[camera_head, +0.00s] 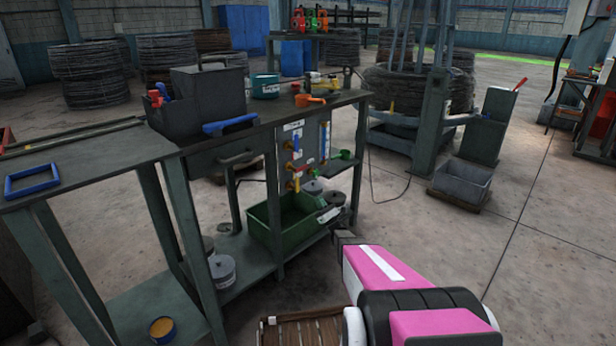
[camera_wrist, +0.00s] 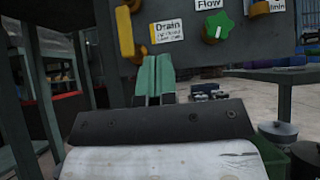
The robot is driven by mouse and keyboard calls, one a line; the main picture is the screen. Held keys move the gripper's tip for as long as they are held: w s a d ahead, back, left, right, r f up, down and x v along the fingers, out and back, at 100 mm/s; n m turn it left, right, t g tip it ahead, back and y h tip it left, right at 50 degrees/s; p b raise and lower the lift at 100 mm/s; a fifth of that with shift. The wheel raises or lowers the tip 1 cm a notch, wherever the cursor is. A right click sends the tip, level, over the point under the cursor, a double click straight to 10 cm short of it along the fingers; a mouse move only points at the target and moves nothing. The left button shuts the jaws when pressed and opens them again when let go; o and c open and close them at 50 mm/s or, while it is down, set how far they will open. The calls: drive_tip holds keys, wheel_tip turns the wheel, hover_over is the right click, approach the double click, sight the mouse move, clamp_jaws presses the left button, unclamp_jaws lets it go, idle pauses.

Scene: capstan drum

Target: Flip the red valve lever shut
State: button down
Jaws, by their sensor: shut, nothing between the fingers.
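A valve panel (camera_head: 308,147) on the end of the workbench carries small levers and labels. A yellow lever (camera_head: 297,181) and a blue one (camera_head: 295,142) show there, with a small red spot (camera_head: 291,167) that I cannot make out as a lever. In the wrist view the panel (camera_wrist: 185,50) shows a yellow lever (camera_wrist: 125,31) left of a "Drain" label (camera_wrist: 168,32) and a green knob (camera_wrist: 217,29) under "Flow". No red lever is clear there. My gripper (camera_wrist: 156,62) is shut and empty, its teal fingertips just below the Drain label; contact is unclear.
A green bin (camera_head: 272,226) and grey cans (camera_head: 222,270) sit on the lower shelf. An orange cup (camera_head: 309,100) is on the bench top. A grey box with a red handle (camera_head: 519,85) stands at right near a grey crate (camera_head: 463,181).

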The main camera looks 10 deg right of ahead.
sight(299, 168)
drive_tip(key=s+d+r+x, duration=0.1)
drive_tip(key=r+x, duration=0.1)
drive_tip(key=x, duration=1.1)
drive_tip(key=shift+s, duration=0.35)
